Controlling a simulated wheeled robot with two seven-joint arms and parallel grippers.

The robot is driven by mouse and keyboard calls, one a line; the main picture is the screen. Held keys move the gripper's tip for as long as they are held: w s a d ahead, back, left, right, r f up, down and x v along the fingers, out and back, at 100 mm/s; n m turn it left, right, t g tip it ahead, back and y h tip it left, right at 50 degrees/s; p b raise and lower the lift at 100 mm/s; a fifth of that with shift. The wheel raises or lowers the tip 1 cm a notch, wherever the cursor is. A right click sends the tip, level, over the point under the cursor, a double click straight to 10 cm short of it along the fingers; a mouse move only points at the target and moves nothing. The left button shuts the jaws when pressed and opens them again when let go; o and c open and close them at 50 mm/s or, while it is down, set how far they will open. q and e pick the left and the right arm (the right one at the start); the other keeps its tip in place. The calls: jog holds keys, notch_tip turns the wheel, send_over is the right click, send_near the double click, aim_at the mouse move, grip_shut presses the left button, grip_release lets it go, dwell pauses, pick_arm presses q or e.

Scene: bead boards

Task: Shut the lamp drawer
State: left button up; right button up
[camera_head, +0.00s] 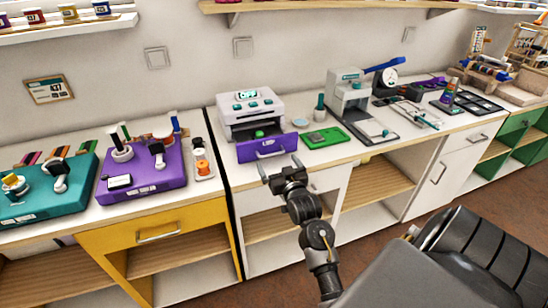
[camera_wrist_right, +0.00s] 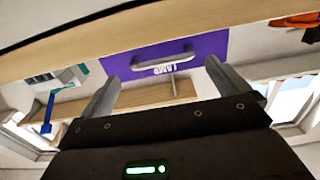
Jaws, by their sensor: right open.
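The lamp (camera_head: 250,101) is a white box with a lit display and teal buttons, on the counter in the head view. Its purple drawer (camera_head: 247,152) is pulled out at the front, and a small green item (camera_head: 259,134) shows inside. The drawer's front and pale handle also show in the wrist view, where the drawer (camera_wrist_right: 205,47) looks upside down. My right gripper (camera_head: 281,162) is open and empty, just in front of the drawer and near the counter's front edge. Its fingers point at the drawer's front. I cannot tell whether they touch it. My left gripper is out of view.
A green board (camera_head: 322,138) lies right of the drawer, and a white press (camera_head: 350,93) with a blue lever stands further right. A purple board (camera_head: 142,172) and a tray with orange spools (camera_head: 202,162) are on the left. Open shelves lie below the counter.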

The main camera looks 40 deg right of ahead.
jog(key=x, duration=0.2)
jog(key=shift+w+d, duration=0.15)
jog(key=shift+w, duration=0.1)
jog(key=shift+w+d, duration=0.2)
jog(key=shift+w, duration=0.5)
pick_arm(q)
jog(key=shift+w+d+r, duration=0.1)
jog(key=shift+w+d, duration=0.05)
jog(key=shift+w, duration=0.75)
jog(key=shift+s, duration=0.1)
pick_arm(e)
jog(key=shift+c, duration=0.4)
